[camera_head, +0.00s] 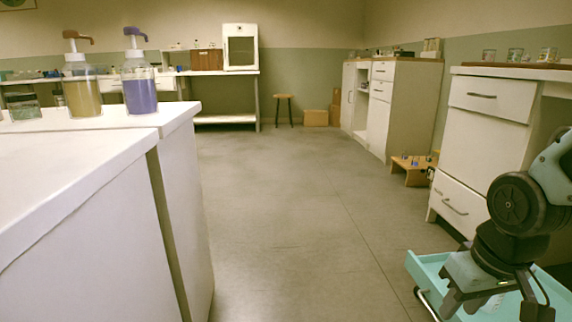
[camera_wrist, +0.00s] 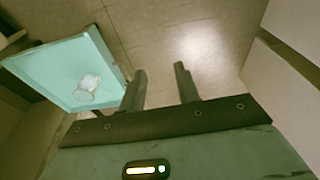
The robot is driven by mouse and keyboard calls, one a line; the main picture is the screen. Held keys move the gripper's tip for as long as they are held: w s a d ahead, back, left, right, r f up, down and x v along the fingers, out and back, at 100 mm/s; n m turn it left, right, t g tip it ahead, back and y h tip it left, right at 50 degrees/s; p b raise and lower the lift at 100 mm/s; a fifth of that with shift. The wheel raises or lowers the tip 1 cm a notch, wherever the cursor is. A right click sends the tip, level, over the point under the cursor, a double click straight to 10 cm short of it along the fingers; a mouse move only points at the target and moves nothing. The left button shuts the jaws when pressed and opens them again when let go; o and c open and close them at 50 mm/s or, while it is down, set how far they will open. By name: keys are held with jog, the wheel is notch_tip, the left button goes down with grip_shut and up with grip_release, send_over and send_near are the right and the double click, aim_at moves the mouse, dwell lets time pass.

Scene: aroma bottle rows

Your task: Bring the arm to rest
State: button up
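My gripper (camera_head: 490,305) hangs at the lower right of the head view, in front of the turquoise tray (camera_head: 428,268). In the wrist view my gripper's two dark fingers (camera_wrist: 161,88) stand apart with bare floor between them, so it is open and empty. The tray (camera_wrist: 48,66) lies to the left of the fingers there. A small clear glass or bottle (camera_wrist: 87,88) is in the tray, apart from the fingers; its exact kind is hard to tell. My arm is folded at the right edge of the head view.
A white counter (camera_head: 70,190) at left holds an amber pump bottle (camera_head: 82,95), a purple pump bottle (camera_head: 140,88) and a jar (camera_head: 23,106). White drawers (camera_head: 490,140) stand behind my arm at right. A small wooden stand (camera_head: 410,172) is on the floor. The middle floor is clear.

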jog(key=s+a+r+n+g+p, duration=0.2)
jog(key=s+a+r+n+p, duration=0.4)
jog(key=s+a+r+p, duration=0.6)
notch_tip(320, 180, up, 38)
jog(key=a+p, duration=0.2)
jog(key=p, duration=3.2)
jog(key=shift+p, duration=0.4)
